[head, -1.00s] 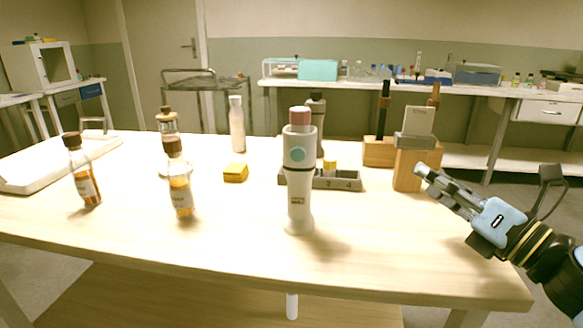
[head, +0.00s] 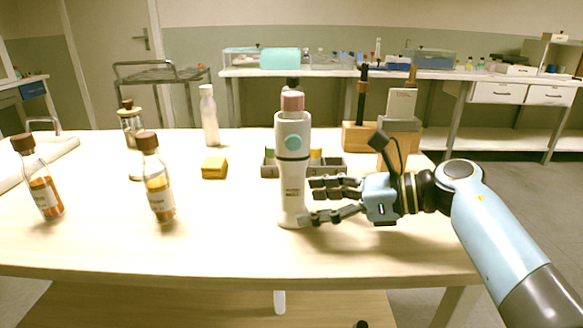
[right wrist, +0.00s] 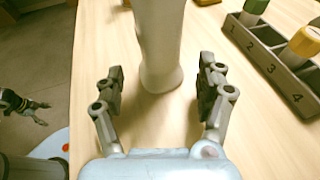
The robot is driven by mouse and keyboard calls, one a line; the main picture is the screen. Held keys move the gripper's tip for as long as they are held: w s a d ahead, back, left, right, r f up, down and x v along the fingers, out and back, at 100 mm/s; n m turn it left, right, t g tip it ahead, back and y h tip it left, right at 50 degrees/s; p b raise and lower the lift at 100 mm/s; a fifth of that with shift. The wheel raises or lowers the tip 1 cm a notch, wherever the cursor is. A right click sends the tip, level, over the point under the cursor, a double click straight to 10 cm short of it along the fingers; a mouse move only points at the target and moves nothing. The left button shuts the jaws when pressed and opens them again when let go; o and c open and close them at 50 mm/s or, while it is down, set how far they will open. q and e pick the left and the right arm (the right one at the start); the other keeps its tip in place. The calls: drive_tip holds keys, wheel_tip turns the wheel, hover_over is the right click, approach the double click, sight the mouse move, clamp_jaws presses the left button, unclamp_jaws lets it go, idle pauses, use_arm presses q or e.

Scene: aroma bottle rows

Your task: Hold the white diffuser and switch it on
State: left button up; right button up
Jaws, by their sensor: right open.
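The white diffuser (head: 291,165) stands upright on the wooden table, with a pink cap on top and a round teal button on its upper front. My right gripper (head: 306,200) is open at the right side of its lower body. The nearer finger slightly overlaps the diffuser's base in the head view. In the right wrist view the diffuser (right wrist: 160,45) rises ahead, lined up between the spread fingers (right wrist: 162,85), with a gap on each side. Its top is cut off there. My left gripper does not show in the head view.
A numbered grey rack (head: 333,168) with coloured vials stands behind the diffuser. Amber bottles (head: 158,190) (head: 45,190), a yellow block (head: 214,168) and a white bottle (head: 208,115) stand left. Wooden holders (head: 360,137) are at the back right. The front table strip is clear.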

sight(299, 204)
drive_tip(key=shift+b+x, duration=0.45)
drive_tip(key=shift+x, duration=0.7)
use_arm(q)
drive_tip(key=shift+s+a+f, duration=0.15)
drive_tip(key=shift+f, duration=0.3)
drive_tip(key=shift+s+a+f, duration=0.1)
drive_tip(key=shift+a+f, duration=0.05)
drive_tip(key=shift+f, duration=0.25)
use_arm(e)
drive_tip(key=shift+w+a+f, duration=0.15)
drive_tip(key=shift+w+a, duration=0.05)
drive_tip(key=shift+a, duration=0.3)
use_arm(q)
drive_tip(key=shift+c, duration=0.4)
use_arm(e)
drive_tip(key=c, duration=0.8)
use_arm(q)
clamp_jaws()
